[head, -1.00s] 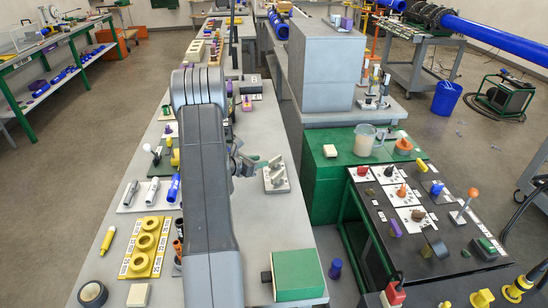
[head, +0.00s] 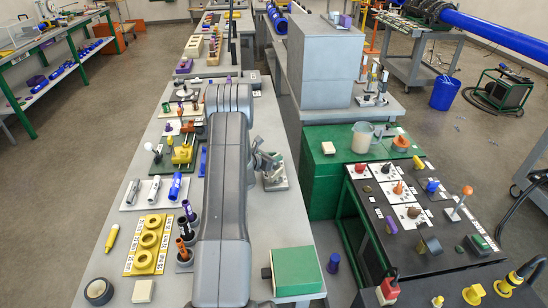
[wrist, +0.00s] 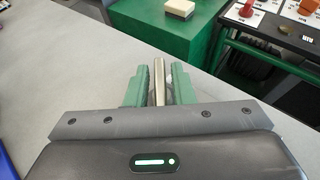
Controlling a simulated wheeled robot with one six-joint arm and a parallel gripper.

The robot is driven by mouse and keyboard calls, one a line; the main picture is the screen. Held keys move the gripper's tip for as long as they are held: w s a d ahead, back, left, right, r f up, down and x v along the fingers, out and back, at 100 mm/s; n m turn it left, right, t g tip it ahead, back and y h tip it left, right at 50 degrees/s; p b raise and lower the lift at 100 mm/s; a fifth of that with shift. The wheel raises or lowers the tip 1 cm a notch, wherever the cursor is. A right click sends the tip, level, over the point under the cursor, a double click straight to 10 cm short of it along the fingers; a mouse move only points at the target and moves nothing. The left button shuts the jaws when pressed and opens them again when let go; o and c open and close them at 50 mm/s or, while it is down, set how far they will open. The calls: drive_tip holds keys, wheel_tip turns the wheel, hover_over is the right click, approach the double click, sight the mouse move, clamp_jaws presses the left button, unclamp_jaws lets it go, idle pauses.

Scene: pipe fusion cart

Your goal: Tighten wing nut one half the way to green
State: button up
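A small pale plate (head: 276,184) with grey metal parts stands on the long grey bench, right of my arm in the head view. My gripper (head: 274,163) is over it and hides much of it. In the wrist view, my gripper (wrist: 160,88) has its two green fingers apart, on either side of an upright metal bar (wrist: 159,72). The bar seems to be a wing of a wing nut. Narrow dark gaps seem to show beside it, so it does not look clamped. I cannot make out a green mark or the nut's number.
A green box (head: 298,270) sits at the near bench edge. Yellow rings (head: 149,243) and dark cups with tools stand left of my arm. Right of the bench are a green cabinet (head: 320,165) and a black-topped panel (head: 400,225) with knobs.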

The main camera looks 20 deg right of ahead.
clamp_jaws()
drive_tip(key=shift+f+b, duration=0.1)
drive_tip(key=shift+b, duration=0.35)
drive_tip(key=shift+w+m+g+b, duration=0.1)
drive_tip(key=shift+m+g+b, duration=0.4)
drive_tip(key=shift+g, duration=0.1)
drive_tip(key=shift+m+g+h+b, duration=0.5)
drive_tip(key=shift+m+g+b, duration=0.6)
drive_tip(key=shift+b, duration=0.1)
drive_tip(key=shift+m+g+b, duration=0.4)
drive_tip(key=shift+m+g, duration=0.1)
drive_tip(key=shift+g, duration=0.2)
drive_tip(key=shift+r, duration=0.2)
drive_tip(key=shift+o, duration=1.7)
unclamp_jaws()
